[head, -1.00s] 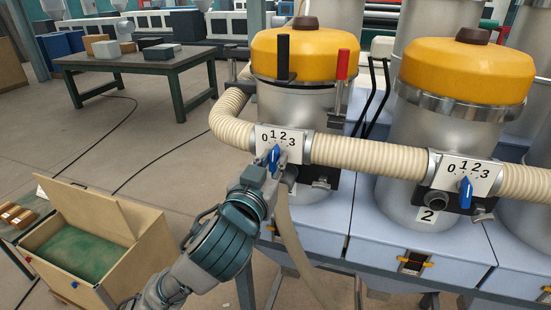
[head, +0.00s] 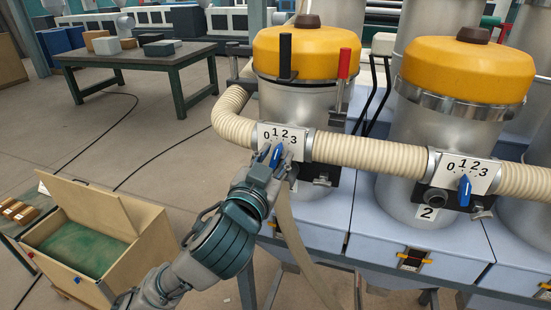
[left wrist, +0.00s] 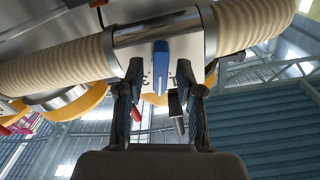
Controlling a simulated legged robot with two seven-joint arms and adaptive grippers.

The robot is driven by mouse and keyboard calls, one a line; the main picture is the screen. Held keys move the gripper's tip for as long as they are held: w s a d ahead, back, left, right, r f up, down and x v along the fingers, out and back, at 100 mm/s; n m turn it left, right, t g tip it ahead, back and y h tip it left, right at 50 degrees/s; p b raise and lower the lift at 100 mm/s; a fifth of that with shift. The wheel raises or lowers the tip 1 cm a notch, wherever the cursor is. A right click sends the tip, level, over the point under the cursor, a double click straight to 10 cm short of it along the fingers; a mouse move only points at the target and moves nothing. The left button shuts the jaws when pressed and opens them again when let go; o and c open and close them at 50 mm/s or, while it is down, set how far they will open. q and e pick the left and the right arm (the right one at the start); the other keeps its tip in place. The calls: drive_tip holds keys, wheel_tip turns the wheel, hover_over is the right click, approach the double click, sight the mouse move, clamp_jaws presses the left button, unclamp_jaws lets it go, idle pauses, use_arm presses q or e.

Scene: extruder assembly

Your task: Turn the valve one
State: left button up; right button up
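Valve one has a white plate (head: 297,137) marked 0, 1, 2, 3 and a blue handle (head: 276,155), on the hose in front of the left yellow-lidded hopper. The handle's upper end leans slightly right; I cannot tell exactly which number it marks. In the left wrist view the blue handle (left wrist: 161,66) stands upright between the fingers. My left gripper (head: 277,162) is open at the valve, with a finger on each side of the handle. In the wrist view my left gripper (left wrist: 160,98) shows visible gaps to the handle on both sides. My right gripper is not in view.
A second valve with a blue handle (head: 465,190) sits to the right, by a plate marked 2. A ribbed beige hose (head: 370,152) joins the valves. A wooden box (head: 150,232) stands at lower left. A table (head: 140,60) with boxes is behind.

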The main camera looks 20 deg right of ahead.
use_arm(q)
drive_tip(key=shift+s+a+f, duration=0.1)
drive_tip(key=shift+a, duration=0.1)
drive_tip(key=shift+s+a+f, duration=0.1)
drive_tip(key=shift+s+a, duration=0.1)
drive_tip(key=shift+s, duration=0.15)
drive_tip(key=v, duration=1.1)
drive_tip(key=shift+d, duration=0.15)
